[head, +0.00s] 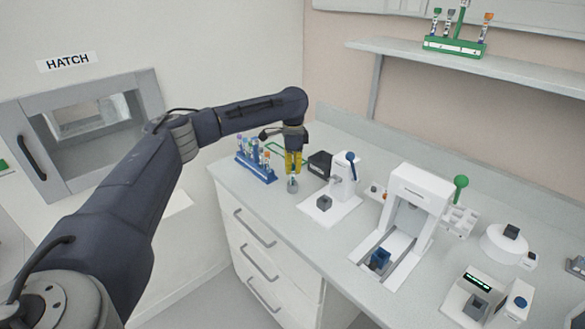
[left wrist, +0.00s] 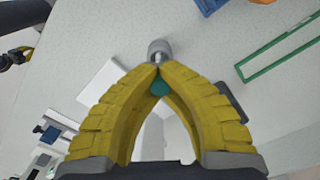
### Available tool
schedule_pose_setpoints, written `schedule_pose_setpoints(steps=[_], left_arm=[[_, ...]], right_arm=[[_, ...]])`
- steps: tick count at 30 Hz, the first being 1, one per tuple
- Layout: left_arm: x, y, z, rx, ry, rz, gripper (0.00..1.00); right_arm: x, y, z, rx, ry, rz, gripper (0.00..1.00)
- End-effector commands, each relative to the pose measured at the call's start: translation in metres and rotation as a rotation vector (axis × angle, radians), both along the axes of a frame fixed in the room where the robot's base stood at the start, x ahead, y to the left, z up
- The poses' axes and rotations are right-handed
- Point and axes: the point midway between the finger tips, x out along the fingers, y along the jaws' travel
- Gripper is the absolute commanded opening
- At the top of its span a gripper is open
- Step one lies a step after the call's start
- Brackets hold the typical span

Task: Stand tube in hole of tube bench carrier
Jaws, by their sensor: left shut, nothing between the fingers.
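My left gripper (head: 293,174) points down over the bench, its yellow fingers closed at the tips, which also meet in the left wrist view (left wrist: 158,69). A small round grey holder (head: 292,186) stands on the bench right below the fingertips; it also shows just beyond them in the left wrist view (left wrist: 159,46). A teal cap (left wrist: 160,86) shows between the fingers, behind their tips; the fingers hide most of what is under it. I cannot tell how it sits in the grey holder. Part of my right gripper (left wrist: 15,56) shows at the left wrist view's edge.
A blue rack (head: 256,171) with several capped tubes stands left of my left gripper. A green outline (left wrist: 282,50) lies on the bench behind. White devices (head: 415,195) stand to the right, the nearest close by. A green rack (head: 454,46) stands on the shelf.

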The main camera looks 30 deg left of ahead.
Motion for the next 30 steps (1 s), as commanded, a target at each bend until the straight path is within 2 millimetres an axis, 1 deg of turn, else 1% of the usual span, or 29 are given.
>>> schedule_pose_setpoints(steps=[7,8,15,30], left_arm=[[0.0,-0.0002,-0.0004,-0.001,-0.001,0.0,0.0],[0.0,-0.0002,-0.0004,-0.001,-0.001,0.0,0.02],[0.0,-0.0001,-0.0005,-0.001,0.001,0.0,0.3],[-0.0001,-0.0002,-0.0005,-0.001,0.001,0.0,0.31]], right_arm=[[0.0,-0.0001,0.0,0.0,0.0,0.0,0.0],[0.0,-0.0001,0.0,0.0,0.0,0.0,0.0],[0.0,-0.0001,0.0,0.0,0.0,0.0,0.0],[-0.0001,-0.0006,0.0,0.0,0.0,0.0,0.0]])
